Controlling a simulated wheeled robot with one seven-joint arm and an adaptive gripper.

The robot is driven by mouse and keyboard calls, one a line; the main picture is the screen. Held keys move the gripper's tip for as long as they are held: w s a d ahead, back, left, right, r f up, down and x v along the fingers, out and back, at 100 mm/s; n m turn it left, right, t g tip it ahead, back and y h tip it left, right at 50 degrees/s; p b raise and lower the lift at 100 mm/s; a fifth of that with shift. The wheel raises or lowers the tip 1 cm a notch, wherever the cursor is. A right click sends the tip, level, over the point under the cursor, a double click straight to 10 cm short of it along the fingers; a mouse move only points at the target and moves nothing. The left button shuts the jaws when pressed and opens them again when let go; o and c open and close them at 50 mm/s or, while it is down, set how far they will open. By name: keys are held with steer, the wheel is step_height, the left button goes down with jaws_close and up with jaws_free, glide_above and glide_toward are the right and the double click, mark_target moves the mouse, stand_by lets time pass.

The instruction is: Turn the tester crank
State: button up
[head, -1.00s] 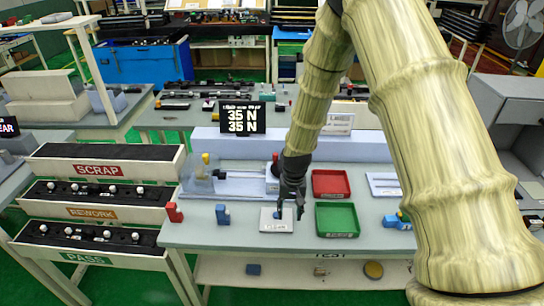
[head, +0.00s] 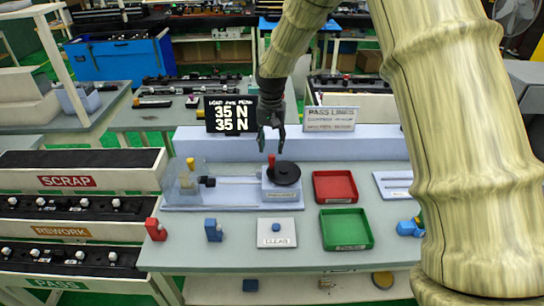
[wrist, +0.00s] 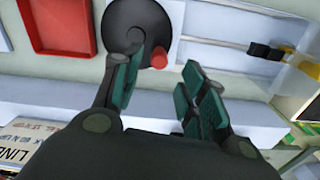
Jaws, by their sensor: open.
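The tester crank is a black disc (head: 286,173) with a red knob (head: 271,160) standing near its rim, on the right end of the light blue tester (head: 230,193). In the wrist view the disc (wrist: 130,25) lies just beyond the fingers, and the red knob (wrist: 157,58) shows between and a little beyond the fingertips. My gripper (head: 271,148) is above the knob, pointing down, and looks empty. Its two fingers with green pads (wrist: 158,82) are spread apart. I see no contact with the knob. The display (head: 231,115) reads 35 N on both lines.
A red tray (head: 335,201) and a green tray (head: 371,235) stand right of the tester. A white CLEAR plate with a blue button (head: 277,227) lies in front. A red clip (head: 155,230) and a blue clip (head: 213,231) stand front left. A raised ledge (head: 375,142) runs behind.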

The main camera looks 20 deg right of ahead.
mark_target(272, 155)
steer(key=shift+f+p, duration=1.05)
steer(key=shift+f, duration=2.3)
steer(key=shift+s, duration=0.1)
jaws_close()
steer(key=shift+d, duration=0.1)
